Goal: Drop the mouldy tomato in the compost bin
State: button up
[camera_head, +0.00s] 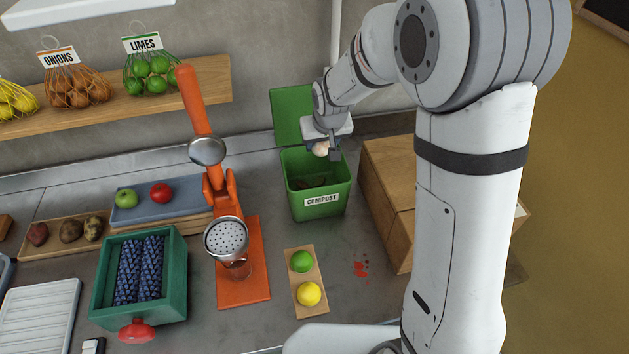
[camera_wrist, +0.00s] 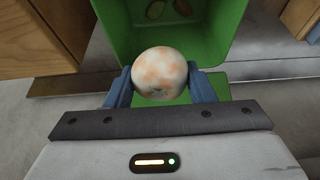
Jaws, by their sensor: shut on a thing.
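The mouldy tomato (camera_wrist: 160,74) is pale white with orange-pink patches. My gripper (camera_wrist: 160,88) is shut on it, with one blue finger on each side. In the head view my gripper (camera_head: 322,148) and the tomato (camera_head: 321,149) are above the back part of the open compost bin (camera_head: 318,205). The bin is green with a white COMPOST label, and its lid (camera_head: 291,114) stands open at the back. In the wrist view the bin's inside (camera_wrist: 205,35) shows just beyond the tomato, with some scraps on its floor.
A wooden box (camera_head: 385,195) stands close to the bin's right. An orange citrus press (camera_head: 228,205) stands to its left. A small board (camera_head: 316,312) with a lime and a lemon lies in front. Red spots (camera_head: 361,266) mark the counter. A shelf (camera_head: 190,88) with netted produce is behind.

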jog(key=shift+f+b, duration=1.05)
jog(key=shift+f, duration=1.25)
jog(key=o, duration=1.1)
jog(key=p+v, duration=0.3)
jog(key=v, duration=0.5)
jog(key=shift+w, duration=0.1)
jog(key=shift+f, duration=0.1)
